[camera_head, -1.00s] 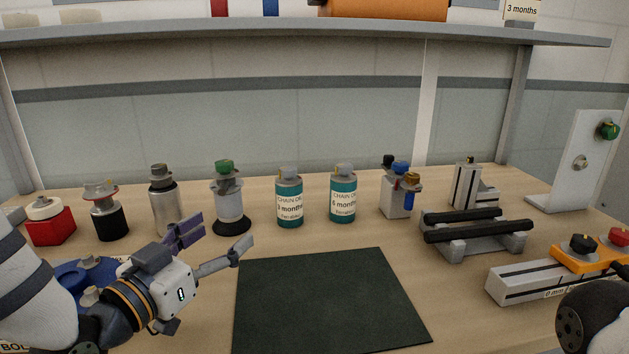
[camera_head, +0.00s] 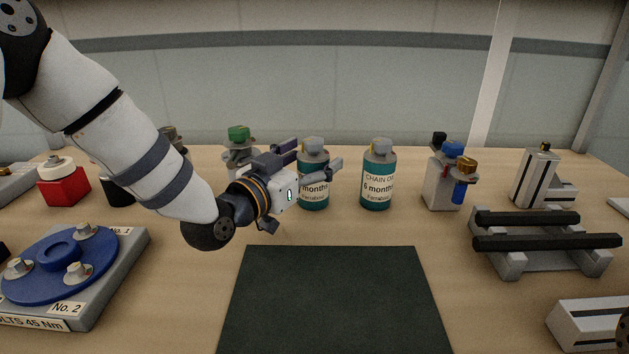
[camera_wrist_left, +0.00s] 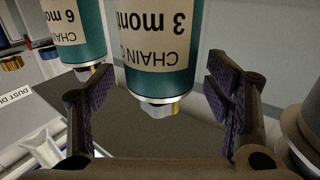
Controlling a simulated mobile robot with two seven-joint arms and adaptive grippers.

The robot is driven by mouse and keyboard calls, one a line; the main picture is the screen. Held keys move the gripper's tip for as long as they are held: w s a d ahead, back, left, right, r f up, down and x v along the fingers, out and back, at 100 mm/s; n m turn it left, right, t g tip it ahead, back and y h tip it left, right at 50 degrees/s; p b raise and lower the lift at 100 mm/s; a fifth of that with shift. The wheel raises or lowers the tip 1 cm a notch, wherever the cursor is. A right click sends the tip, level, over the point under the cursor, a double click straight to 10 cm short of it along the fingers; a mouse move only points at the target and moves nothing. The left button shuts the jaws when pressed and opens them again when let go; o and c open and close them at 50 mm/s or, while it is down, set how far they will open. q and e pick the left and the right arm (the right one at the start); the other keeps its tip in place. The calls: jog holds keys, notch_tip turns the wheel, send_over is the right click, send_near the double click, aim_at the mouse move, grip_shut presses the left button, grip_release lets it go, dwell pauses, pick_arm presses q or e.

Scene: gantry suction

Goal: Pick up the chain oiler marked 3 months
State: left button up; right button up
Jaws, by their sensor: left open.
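The chain oiler marked 3 months (camera_head: 314,196), a teal bottle with a white label and grey cap, stands upright behind the dark mat. In the left wrist view the same oiler (camera_wrist_left: 162,45) appears upside down. My left gripper (camera_head: 313,154) is open, with its fingers at the bottle's upper part. In the left wrist view the gripper's purple-padded fingers (camera_wrist_left: 155,95) lie on either side of the bottle, with gaps visible on both sides. The gripper hides part of the label in the head view. My right gripper is not in view.
A similar oiler marked 6 months (camera_head: 377,184) stands just right; it also shows in the left wrist view (camera_wrist_left: 76,38). A green-topped container (camera_head: 239,145) stands left, partly hidden. A valve block (camera_head: 444,185) is farther right. The dark mat (camera_head: 333,300) is empty.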

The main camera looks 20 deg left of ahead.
pick_arm(q)
jog(key=shift+w+d, duration=0.2)
jog(key=shift+w, duration=0.4)
jog(key=c, duration=1.6)
jog(key=shift+r, duration=0.1)
